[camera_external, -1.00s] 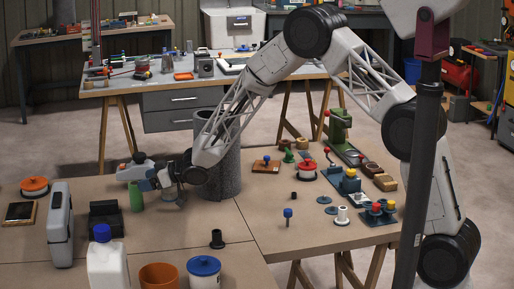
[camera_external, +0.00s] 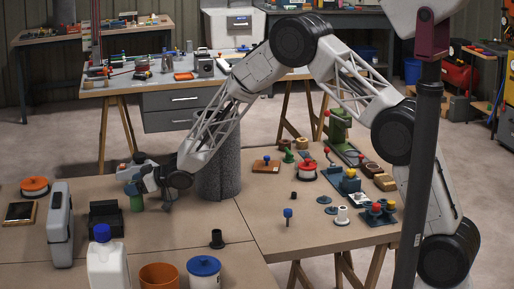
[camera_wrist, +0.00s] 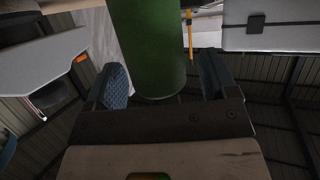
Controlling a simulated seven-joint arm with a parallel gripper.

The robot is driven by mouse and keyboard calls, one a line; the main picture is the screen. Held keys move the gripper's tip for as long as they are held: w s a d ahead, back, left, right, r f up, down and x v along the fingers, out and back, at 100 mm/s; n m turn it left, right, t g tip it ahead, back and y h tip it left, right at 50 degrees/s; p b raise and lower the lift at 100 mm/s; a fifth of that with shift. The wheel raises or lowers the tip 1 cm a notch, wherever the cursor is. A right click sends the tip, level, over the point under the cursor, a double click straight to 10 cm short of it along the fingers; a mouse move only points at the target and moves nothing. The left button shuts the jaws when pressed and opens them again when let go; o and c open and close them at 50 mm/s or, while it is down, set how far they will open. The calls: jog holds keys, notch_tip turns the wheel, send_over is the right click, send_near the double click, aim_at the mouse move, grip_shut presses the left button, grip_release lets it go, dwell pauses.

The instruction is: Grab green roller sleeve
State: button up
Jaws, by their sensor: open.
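The green roller sleeve (camera_external: 136,201) stands upright on the table, left of centre in the external view, partly hidden by my gripper. In the wrist view the green sleeve (camera_wrist: 150,45) fills the upper middle, between the two blue textured finger pads. My gripper (camera_external: 138,186) is at the sleeve's upper part. In the wrist view my gripper (camera_wrist: 160,82) is open, with a pad on each side of the sleeve and a visible gap, clearest on the right.
A large dark grey cylinder (camera_external: 218,165) stands right behind my forearm. A black box (camera_external: 106,217) and a grey upright case (camera_external: 59,225) stand left of the sleeve. A white jug (camera_external: 107,262) and an orange pot (camera_external: 160,276) are at the front.

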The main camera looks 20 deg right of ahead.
jog(key=shift+c, duration=0.2)
jog(key=c, duration=1)
jog(key=shift+o, duration=0.2)
jog(key=shift+r, duration=0.1)
jog(key=shift+r, duration=0.75)
notch_tip(320, 180, up, 2)
jog(key=shift+r, duration=0.1)
jog(key=s+d+r, duration=0.1)
jog(key=s+d, duration=1)
jog(key=shift+s+d, duration=0.15)
